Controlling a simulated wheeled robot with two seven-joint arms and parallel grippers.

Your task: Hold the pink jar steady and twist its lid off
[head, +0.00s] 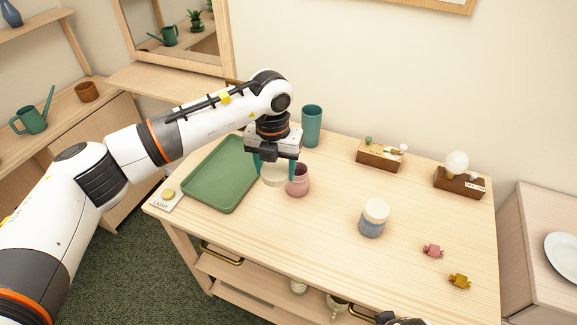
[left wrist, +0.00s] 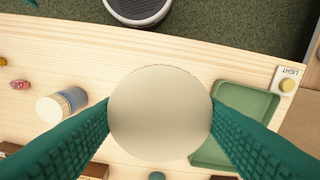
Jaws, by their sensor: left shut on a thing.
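In the left wrist view the lid (left wrist: 160,114) fills the space between the fingers and the jar is hidden. The lid appears apart from the jar, but the exact gap is unclear. A dark part at the bottom edge of the head view seems to be my right gripper (head: 400,320), mostly cut off.
A green tray (head: 218,178) lies left of the jar, near a light switch plate (head: 166,196). A teal cup (head: 312,125) stands behind. A blue-grey jar with a cream lid (head: 373,219) and two wrapped candies (head: 433,250) are to the right. The table's front middle is clear.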

